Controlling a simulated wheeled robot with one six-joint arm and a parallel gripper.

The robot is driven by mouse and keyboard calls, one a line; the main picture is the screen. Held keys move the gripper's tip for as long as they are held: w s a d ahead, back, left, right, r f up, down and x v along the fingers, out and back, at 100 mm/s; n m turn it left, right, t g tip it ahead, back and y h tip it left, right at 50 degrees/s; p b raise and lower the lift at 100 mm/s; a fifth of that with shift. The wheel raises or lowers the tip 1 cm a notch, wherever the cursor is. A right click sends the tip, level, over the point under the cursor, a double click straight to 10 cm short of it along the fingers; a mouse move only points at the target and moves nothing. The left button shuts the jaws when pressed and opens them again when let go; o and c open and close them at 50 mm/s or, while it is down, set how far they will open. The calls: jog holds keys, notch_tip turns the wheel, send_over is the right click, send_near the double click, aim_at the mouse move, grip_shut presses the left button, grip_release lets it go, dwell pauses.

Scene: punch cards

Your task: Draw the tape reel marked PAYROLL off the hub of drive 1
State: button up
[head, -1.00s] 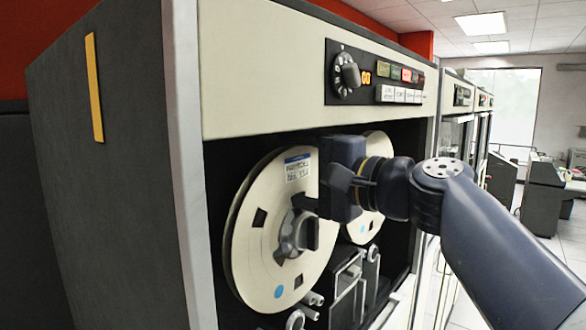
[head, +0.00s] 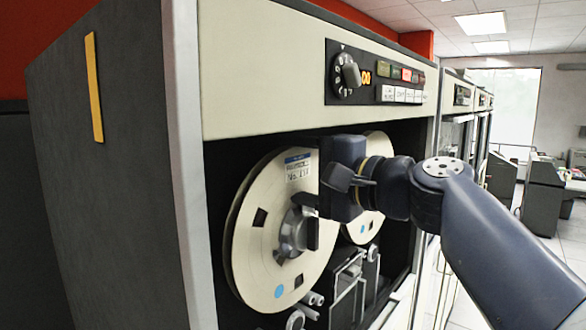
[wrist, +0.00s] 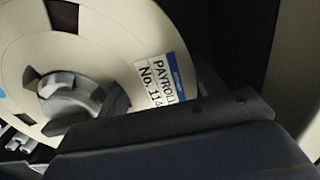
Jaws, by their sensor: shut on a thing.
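The PAYROLL reel (head: 262,258) is a cream disc with a white and blue label on its upper right. It sits on the left hub of the drive (head: 250,95), and its label reads PAYROLL in the wrist view (wrist: 158,75). The grey hub knob (head: 290,240) stands out at the reel's centre. My gripper (head: 306,222) reaches in from the right, with its dark fingers at this knob and shut on it. In the wrist view, the knob (wrist: 66,100) shows beside a dark fingertip; the full contact is partly hidden.
A second reel (head: 366,205) sits behind and right of my gripper, partly hidden by it. Tape guides (head: 350,285) lie below. A control panel with a dial (head: 346,75) and lit buttons is above. More cabinets stand to the right, with open floor beyond.

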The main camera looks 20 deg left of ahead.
jog(key=b+v, duration=0.2)
jog(key=v, duration=0.5)
jog(key=shift+d+r, duration=0.15)
jog(key=shift+d, duration=0.15)
dwell(3.0)
jog(key=b+v, duration=0.2)
jog(key=v, duration=0.9)
dwell(0.3)
